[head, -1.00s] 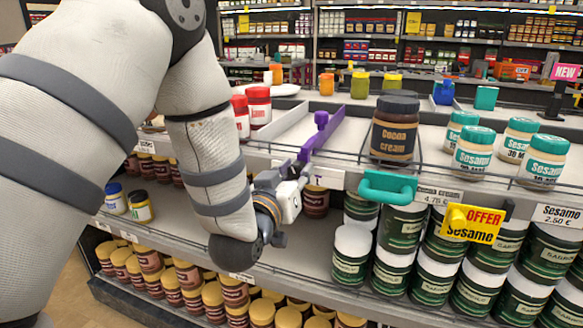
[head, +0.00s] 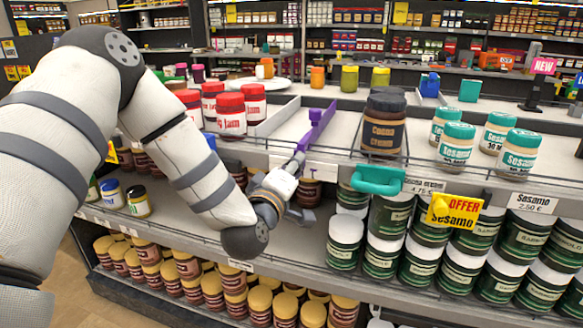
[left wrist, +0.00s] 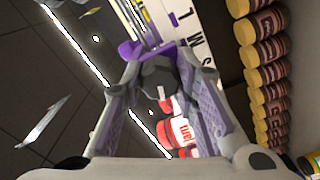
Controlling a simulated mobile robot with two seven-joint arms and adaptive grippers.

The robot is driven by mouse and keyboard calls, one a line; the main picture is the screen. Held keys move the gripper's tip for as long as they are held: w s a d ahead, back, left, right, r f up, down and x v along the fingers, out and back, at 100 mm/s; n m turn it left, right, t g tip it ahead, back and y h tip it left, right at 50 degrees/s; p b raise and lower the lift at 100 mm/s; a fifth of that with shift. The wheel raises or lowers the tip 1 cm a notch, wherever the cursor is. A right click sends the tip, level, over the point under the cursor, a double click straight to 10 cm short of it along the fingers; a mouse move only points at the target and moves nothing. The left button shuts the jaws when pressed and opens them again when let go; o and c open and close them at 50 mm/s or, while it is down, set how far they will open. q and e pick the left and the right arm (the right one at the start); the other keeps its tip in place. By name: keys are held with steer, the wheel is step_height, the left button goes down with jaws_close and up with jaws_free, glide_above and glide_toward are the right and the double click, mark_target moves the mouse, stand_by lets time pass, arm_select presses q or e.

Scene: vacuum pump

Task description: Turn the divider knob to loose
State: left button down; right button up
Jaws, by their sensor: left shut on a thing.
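The purple divider (head: 316,127) runs back along the upper shelf, between the jam jars and the cocoa cream. My left gripper (head: 294,166) is at its front end, at the shelf's front edge. In the left wrist view my left gripper (left wrist: 160,88) is shut on a grey rounded knob (left wrist: 160,72) between its two fingers. A purple part (left wrist: 131,50) of the divider shows just beyond the knob. The fingers hide much of the knob, so its exact turn cannot be told. My right gripper is not in view.
Red-lidded jam jars (head: 231,116) stand left of the divider. A cocoa cream jar (head: 383,126) and a teal handle (head: 378,180) are to its right. A yellow offer tag (head: 453,211) hangs further right. A wire rail runs along the shelf front.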

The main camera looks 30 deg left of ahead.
arm_select(q)
steer(key=shift+r+n, duration=0.1)
steer(key=shift+n, duration=0.8)
steer(key=c, duration=1.2)
jaws_free()
steer(key=shift+w, duration=0.1)
steer(key=shift+c, duration=0.2)
steer(key=v, duration=0.7)
steer(key=shift+s, duration=0.3)
